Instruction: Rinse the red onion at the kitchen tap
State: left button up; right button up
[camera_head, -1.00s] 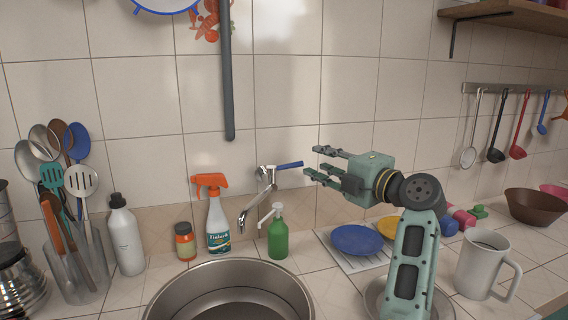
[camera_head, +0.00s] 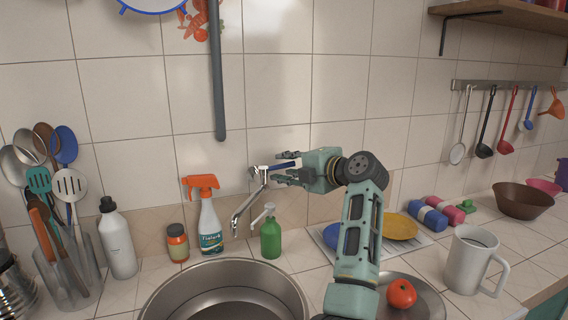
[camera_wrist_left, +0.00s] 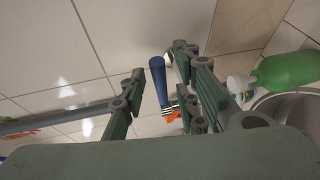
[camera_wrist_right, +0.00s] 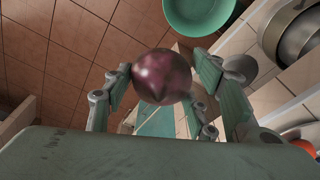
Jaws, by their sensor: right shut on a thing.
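The tap (camera_head: 248,203) is on the tiled wall above the round metal sink (camera_head: 290,290), its spout angled down toward the sink. My left gripper (camera_head: 279,169) is at the tap's blue lever (camera_head: 284,165), fingers apart. In the left wrist view the blue lever (camera_wrist_left: 158,80) lies between the open fingers of this gripper (camera_wrist_left: 163,68); I cannot tell whether they touch it. The red onion (camera_wrist_right: 162,76) is dark purple and shiny. It is held between the fingers of my right gripper (camera_wrist_right: 160,84) in the right wrist view. The head view does not show the right gripper.
A green soap dispenser (camera_head: 271,238), a spray bottle (camera_head: 210,228) and an orange jar (camera_head: 177,243) stand behind the sink. A tomato (camera_head: 401,294) lies on a metal plate at right, near a white mug (camera_head: 468,262). A utensil holder (camera_head: 70,270) stands at left.

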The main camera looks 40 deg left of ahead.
pick_arm(q)
jog(key=shift+a+f, duration=0.15)
jog(key=shift+a, duration=0.4)
grip_shut()
